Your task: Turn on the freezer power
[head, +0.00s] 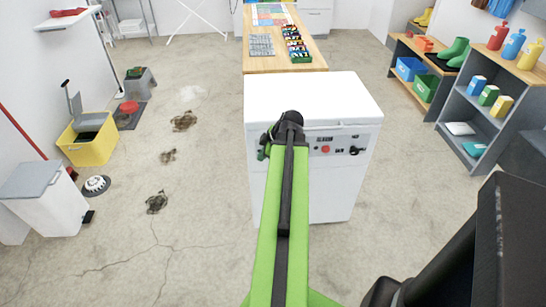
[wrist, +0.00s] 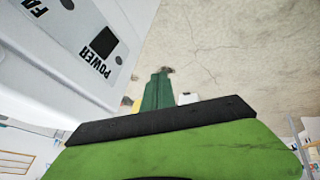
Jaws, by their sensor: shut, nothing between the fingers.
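The white chest freezer (head: 315,94) stands in the middle of the head view, with a grey control panel on its front upper edge. The panel shows a red round button (head: 325,149) and a black knob (head: 354,151). In the wrist view the freezer panel (wrist: 70,50) fills the upper left. There a dark square switch (wrist: 103,42) sits beside the word POWER. Whether it is on cannot be told. My gripper (head: 263,152) is at the panel's left end, partly hidden by my arm. In the wrist view its dark green fingers (wrist: 162,78) are shut and empty, apart from the switch.
A wooden table (head: 285,40) stands behind the freezer. A grey shelf (head: 470,120) with bottles and boxes is at the right. A yellow bin (head: 90,150) and a white bin (head: 45,208) are at the left. The floor between bins and freezer is mostly clear, with dark stains.

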